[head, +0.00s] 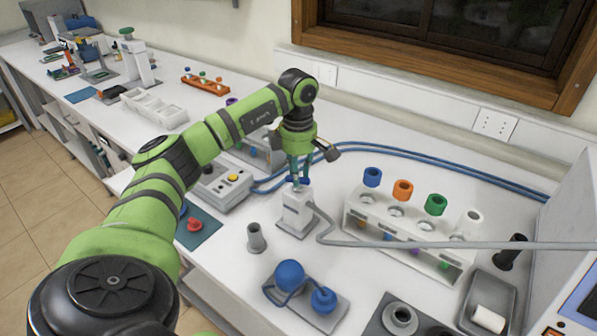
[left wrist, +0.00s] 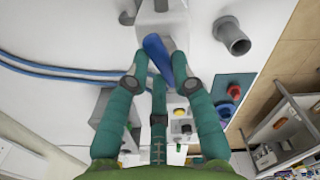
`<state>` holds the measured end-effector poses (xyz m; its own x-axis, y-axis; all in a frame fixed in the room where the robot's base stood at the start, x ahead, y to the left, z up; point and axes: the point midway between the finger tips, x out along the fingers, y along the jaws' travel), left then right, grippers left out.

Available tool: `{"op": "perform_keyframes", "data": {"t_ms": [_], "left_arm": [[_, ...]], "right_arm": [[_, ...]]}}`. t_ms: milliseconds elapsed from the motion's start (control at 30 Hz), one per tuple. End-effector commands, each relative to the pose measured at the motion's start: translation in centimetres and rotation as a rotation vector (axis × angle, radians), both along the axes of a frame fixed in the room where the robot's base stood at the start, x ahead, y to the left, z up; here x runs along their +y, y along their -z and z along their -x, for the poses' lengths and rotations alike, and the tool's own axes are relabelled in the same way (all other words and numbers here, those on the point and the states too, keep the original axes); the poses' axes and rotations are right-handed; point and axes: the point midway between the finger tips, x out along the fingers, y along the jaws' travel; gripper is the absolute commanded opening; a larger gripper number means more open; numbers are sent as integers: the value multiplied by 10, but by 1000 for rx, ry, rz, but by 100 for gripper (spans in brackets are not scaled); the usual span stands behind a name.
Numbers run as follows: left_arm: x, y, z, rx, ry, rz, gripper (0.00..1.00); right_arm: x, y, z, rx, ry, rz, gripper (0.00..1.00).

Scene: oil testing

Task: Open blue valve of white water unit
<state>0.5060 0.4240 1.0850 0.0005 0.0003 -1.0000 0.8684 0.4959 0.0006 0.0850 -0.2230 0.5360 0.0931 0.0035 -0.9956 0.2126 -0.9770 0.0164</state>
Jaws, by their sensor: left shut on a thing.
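The white water unit (head: 297,212) stands on the bench in the middle of the head view, with a grey hose leading off to the right. Its blue valve (head: 291,181) is at its top, partly covered by my fingers. In the left wrist view the blue valve (left wrist: 155,48) is a long blue handle against the white unit (left wrist: 170,20). My left gripper (head: 298,177) points down onto the valve from above. In the left wrist view the green fingers of the left gripper (left wrist: 160,66) are closed around the handle. My right gripper is not in view.
A white rack (head: 400,240) with coloured-ring tubes stands to the right. A grey cup (head: 256,238) and a blue-ball item (head: 289,274) are in front. A grey box with a yellow button (head: 228,186) is to the left. Blue hoses (head: 410,159) run behind.

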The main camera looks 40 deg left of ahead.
Motion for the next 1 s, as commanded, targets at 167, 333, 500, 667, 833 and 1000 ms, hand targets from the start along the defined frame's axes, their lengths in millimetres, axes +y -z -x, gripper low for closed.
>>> {"op": "perform_keyframes", "data": {"t_ms": [167, 333, 500, 667, 833, 1000], "left_arm": [[0, 1, 1, 2, -166, 1, 0], [0, 1, 1, 2, -326, 0, 0], [1, 1, 2, 2, -487, 0, 0], [1, 1, 3, 3, -640, 1, 0], [2, 1, 4, 3, -796, 0, 0], [2, 1, 4, 3, -936, 0, 0]], "right_arm": [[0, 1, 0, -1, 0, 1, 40], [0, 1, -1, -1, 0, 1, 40], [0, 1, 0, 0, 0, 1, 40], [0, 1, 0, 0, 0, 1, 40], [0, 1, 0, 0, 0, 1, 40], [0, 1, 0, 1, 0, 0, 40]]}}
